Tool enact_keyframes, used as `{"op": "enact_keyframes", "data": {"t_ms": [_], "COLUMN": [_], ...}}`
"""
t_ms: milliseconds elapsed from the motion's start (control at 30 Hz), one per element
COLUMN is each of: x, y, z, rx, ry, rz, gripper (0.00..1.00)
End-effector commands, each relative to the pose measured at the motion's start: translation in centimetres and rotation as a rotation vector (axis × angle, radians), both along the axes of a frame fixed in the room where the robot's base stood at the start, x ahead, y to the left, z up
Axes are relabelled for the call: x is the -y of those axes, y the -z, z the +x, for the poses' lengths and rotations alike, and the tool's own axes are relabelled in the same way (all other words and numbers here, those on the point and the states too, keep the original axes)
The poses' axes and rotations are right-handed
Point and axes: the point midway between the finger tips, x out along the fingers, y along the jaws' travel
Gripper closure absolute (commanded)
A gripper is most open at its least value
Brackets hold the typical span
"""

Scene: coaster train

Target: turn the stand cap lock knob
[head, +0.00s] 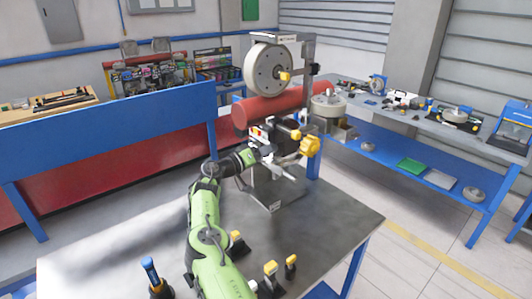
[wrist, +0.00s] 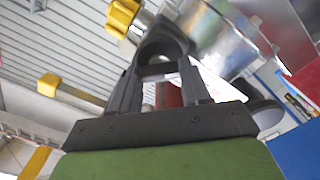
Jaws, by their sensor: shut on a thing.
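The stand (head: 272,190) stands on the grey table, with a large grey wheel (head: 268,70) at its top and a red cylinder (head: 270,107) across it. A yellow knob (head: 309,146) sticks out at its right side; a yellow knob also shows at the upper left of the wrist view (wrist: 122,16). My gripper (head: 272,152) is at the stand's front, left of the yellow knob. In the wrist view its dark fingers (wrist: 163,68) are closed on a dark rounded part (wrist: 164,42). I cannot tell for sure whether this part is the cap lock knob.
The grey table (head: 130,235) has clear room at left. Small yellow-topped pieces (head: 270,267) and a blue-topped tool (head: 150,270) stand near its front. A blue bench (head: 110,135) is behind at left; a cluttered workbench (head: 410,120) stands at right.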

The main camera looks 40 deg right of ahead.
Motion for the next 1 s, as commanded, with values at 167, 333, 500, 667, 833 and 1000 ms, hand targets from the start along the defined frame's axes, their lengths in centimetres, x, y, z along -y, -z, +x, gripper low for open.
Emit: {"op": "enact_keyframes", "data": {"t_ms": [167,333,500,667,833,1000], "x": [-0.02,-0.02,-0.02,-0.02,-0.02,-0.02], "y": [0.06,0.06,0.06,0.07,0.07,0.08], "z": [0.01,0.02,0.02,0.03,0.03,0.04], "rx": [-0.089,-0.138,-0.159,-0.162,-0.161,-0.161], "ry": [0.001,0.001,0.001,0.001,0.0,0.0], "rz": [0.012,0.016,0.018,0.019,0.019,0.019], "gripper": [0.84,0.84,0.84,0.84,0.84,0.35]}}
